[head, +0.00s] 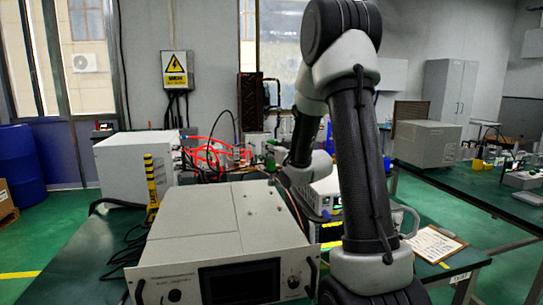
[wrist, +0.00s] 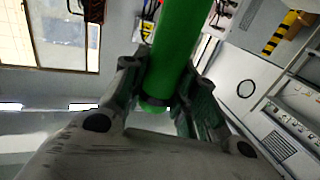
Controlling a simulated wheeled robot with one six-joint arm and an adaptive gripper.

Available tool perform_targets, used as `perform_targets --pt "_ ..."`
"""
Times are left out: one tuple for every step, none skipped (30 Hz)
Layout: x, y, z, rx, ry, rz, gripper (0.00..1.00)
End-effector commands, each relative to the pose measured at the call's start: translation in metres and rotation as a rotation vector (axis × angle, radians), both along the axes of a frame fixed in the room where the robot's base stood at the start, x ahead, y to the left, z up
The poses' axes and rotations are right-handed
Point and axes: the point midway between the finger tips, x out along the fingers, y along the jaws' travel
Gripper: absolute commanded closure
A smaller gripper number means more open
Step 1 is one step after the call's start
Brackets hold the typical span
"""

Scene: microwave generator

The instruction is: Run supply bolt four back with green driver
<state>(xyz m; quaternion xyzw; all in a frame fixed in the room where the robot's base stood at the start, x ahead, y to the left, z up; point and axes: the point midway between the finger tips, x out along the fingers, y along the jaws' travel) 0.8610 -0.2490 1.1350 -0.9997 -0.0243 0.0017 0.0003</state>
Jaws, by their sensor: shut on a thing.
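In the wrist view the green driver (wrist: 178,45), with a thick round handle, is between the two fingers of my gripper (wrist: 165,68). My gripper is shut on it, and its far end runs out of the top of the picture. In the head view my gripper (head: 283,158) is small and partly behind my arm, beyond the grey instrument box, with a bit of the green driver (head: 270,160) showing. A white supply unit (head: 325,190) stands behind my arm, partly hidden. I cannot make out supply bolt four.
The grey box (head: 215,215) with a screen fills the near table. A white cabinet (head: 125,165), a black-and-yellow post (head: 151,185) and red cables (head: 215,152) stand behind and left. A clipboard (head: 434,243) lies at right. A side bench (head: 490,190) holds more equipment.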

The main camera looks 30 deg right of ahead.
Motion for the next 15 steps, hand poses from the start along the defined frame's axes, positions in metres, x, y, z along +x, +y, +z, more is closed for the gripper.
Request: perform_targets --pt "0.0 0.0 0.005 -0.001 -0.004 0.0 1.0" --pt "0.0 0.0 0.008 -0.001 -0.004 0.0 1.0" --pt "0.0 0.0 0.011 -0.001 -0.006 0.0 1.0" --pt "0.0 0.0 0.014 -0.001 -0.006 0.0 1.0" --pt "0.0 0.0 0.016 -0.001 -0.005 0.0 1.0" --pt "0.0 0.0 0.019 -0.001 -0.005 0.0 1.0" --pt "0.0 0.0 0.021 -0.001 -0.005 0.001 1.0" --pt "0.0 0.0 0.024 -0.001 -0.006 0.001 1.0" --pt "0.0 0.0 0.027 -0.002 -0.006 0.001 1.0" --pt "0.0 0.0 0.029 -0.002 -0.006 0.001 1.0" --pt "0.0 0.0 0.031 -0.003 -0.006 0.001 1.0" --pt "0.0 0.0 0.034 -0.002 -0.006 0.001 1.0" --pt "0.0 0.0 0.036 -0.002 -0.006 0.001 1.0" --pt "0.0 0.0 0.039 -0.002 -0.006 0.001 1.0" --pt "0.0 0.0 0.042 -0.001 -0.006 0.001 1.0"
